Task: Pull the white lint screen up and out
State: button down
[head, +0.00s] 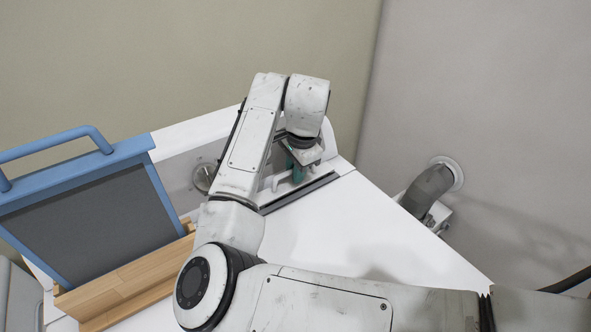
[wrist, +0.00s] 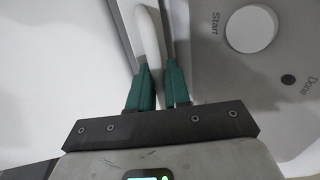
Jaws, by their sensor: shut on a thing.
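The white lint screen shows as a white looped handle (wrist: 148,38) at the top middle of the wrist view. In the head view part of its handle (head: 281,180) shows beside my fingers, at a dark-edged slot (head: 300,193) in the white machine top. My gripper (wrist: 161,76) has green fingers, shut on the handle with one finger on each side. My gripper (head: 297,170) is also in the head view, low over the slot and partly hidden by my wrist. The body of the screen is not visible.
A blue-framed dark mesh screen (head: 95,225) stands in a wooden rack (head: 130,283) at the left. A control panel with a Start knob (wrist: 252,28) lies right of my gripper. A grey hose (head: 428,188) meets the wall at the right. The right machine top is clear.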

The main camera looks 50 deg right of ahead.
jog(key=shift+r+p, duration=2.2)
jog(key=shift+r, duration=0.55)
notch_tip(320, 180, up, 7)
jog(key=p, duration=0.6)
notch_tip(320, 180, up, 7)
jog(key=p, duration=0.3)
notch_tip(320, 180, up, 7)
dwell(0.4)
